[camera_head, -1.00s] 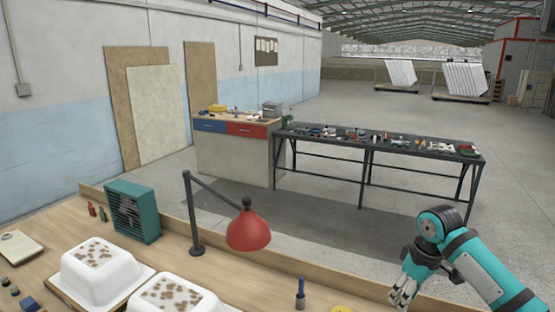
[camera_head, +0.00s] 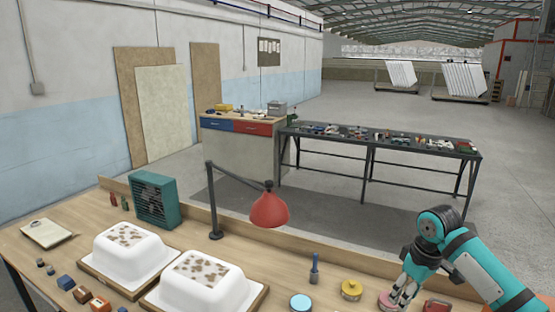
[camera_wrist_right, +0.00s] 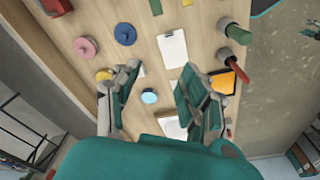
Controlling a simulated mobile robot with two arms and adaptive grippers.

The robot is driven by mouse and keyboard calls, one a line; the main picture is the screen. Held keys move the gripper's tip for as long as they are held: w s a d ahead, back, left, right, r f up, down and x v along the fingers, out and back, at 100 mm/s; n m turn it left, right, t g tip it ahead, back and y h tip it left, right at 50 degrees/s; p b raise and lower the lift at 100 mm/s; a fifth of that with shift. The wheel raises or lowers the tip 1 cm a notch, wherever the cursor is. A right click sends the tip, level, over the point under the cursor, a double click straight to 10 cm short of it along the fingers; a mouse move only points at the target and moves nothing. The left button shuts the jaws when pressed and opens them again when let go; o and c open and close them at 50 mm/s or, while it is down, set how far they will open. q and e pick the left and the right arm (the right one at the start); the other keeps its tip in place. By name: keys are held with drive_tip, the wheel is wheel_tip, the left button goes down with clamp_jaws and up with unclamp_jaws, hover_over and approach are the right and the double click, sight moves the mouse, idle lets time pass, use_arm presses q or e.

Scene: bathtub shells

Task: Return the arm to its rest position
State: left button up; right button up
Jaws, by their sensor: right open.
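My right arm (camera_head: 475,265) enters the head view from the right, its forearm over the workbench's right end. My right gripper (camera_head: 399,293) hangs at its end, pointing down over the front right of the bench, in front of a pink disc. In the right wrist view the two fingers of the gripper (camera_wrist_right: 163,82) stand apart with nothing held between them. A light blue round thing (camera_wrist_right: 149,96) shows in the gap beyond them. My left arm and gripper are out of view.
The workbench (camera_head: 255,265) holds two white tub shells (camera_head: 125,255) (camera_head: 205,283), a red lamp (camera_head: 269,210), a green fan box (camera_head: 153,200), a yellow round thing (camera_head: 350,289) and small blocks. A dark metal table (camera_head: 385,145) stands behind, with open floor between.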

drive_tip(key=s+a+f+y, duration=0.1)
drive_tip(key=s+a+f, duration=1.2)
drive_tip(key=s+f, duration=0.15)
drive_tip(key=s+d+f+m+t+h, duration=0.1)
drive_tip(key=s+d+m, duration=0.1)
drive_tip(key=s, duration=0.8)
drive_tip(key=s+d+f+m+t, duration=0.1)
drive_tip(key=s+m, duration=0.1)
drive_tip(key=s, duration=0.7)
wheel_tip(320, 180, down, 40)
drive_tip(key=s+g+b, duration=0.1)
drive_tip(key=s+b, duration=0.1)
drive_tip(key=b, duration=1.1)
use_arm(q)
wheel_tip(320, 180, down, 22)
drive_tip(key=b, duration=0.9)
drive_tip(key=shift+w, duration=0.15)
use_arm(e)
drive_tip(key=s+d+f, duration=0.1)
drive_tip(key=s+f, duration=0.7)
drive_tip(key=f, duration=0.3)
drive_tip(key=s+d+f+g, duration=0.1)
drive_tip(key=s+d+f, duration=0.1)
drive_tip(key=s+f, duration=0.6)
wheel_tip(320, 180, down, 4)
drive_tip(key=shift+f+h, duration=0.1)
drive_tip(key=shift+h, duration=0.2)
